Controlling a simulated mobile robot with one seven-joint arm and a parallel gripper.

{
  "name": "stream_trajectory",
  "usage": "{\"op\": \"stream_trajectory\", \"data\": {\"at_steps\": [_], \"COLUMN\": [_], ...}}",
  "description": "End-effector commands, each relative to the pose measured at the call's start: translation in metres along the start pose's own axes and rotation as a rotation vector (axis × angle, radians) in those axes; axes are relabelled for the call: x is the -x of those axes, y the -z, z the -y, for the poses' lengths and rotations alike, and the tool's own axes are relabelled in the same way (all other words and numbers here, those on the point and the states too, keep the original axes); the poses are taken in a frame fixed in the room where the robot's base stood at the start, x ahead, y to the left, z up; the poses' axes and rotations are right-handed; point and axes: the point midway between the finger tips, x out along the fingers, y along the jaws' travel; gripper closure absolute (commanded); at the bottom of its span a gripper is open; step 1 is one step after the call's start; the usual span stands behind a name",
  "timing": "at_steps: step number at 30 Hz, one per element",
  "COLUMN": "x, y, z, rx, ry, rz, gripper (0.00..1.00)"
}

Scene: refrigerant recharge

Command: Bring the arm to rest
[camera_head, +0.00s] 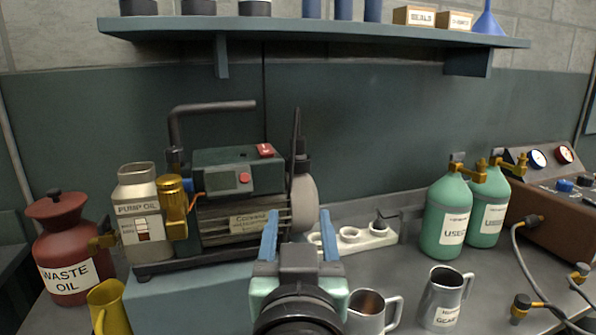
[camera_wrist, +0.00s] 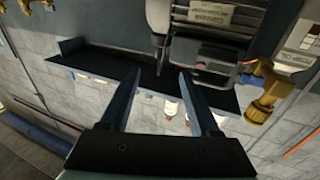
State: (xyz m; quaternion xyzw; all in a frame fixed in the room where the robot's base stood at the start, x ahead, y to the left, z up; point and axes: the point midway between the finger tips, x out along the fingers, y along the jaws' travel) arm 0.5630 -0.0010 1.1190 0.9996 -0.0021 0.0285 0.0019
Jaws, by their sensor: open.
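My gripper (camera_head: 299,240) is in the lower middle of the head view, its two blue fingers pointing up and spread apart. It is open, with nothing between the fingers. It appears in front of the vacuum pump (camera_head: 243,222) and the holder with round openings (camera_head: 350,238), touching neither as far as I can see. In the wrist view my gripper (camera_wrist: 158,82) also shows two spread fingers, with the wall shelf (camera_wrist: 105,68) beyond them and the pump (camera_wrist: 215,45) at the upper right. My wrist hides part of the bench.
A metal jug (camera_head: 365,312) stands close to my gripper's right, with a second jug (camera_head: 444,298) beyond. Green cylinders (camera_head: 446,217) and a gauge box (camera_head: 555,215) with hoses stand right. A waste oil can (camera_head: 66,250) and yellow jug (camera_head: 108,306) stand left. A shelf (camera_head: 310,33) hangs above.

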Motion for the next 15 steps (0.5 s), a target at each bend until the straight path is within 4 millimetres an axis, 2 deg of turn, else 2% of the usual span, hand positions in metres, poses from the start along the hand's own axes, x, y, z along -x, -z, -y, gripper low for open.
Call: {"op": "stream_trajectory", "data": {"at_steps": [1,5,8,11,13,15], "x": [0.004,0.021,0.043,0.081,0.116,0.110], "y": [0.021,0.079,0.128,0.184,0.224,0.260], "z": [0.000,0.000,0.000,0.000,0.000,-0.001], "rx": [-0.001,-0.003,-0.003,-0.004,-0.004,-0.004], "ry": [0.001,0.002,0.002,0.002,0.001,0.002], "rz": [-0.064,-0.245,-0.408,-0.614,-0.776,-0.764], "gripper": [0.37,0.37,0.37,0.37,0.37,0.37]}}
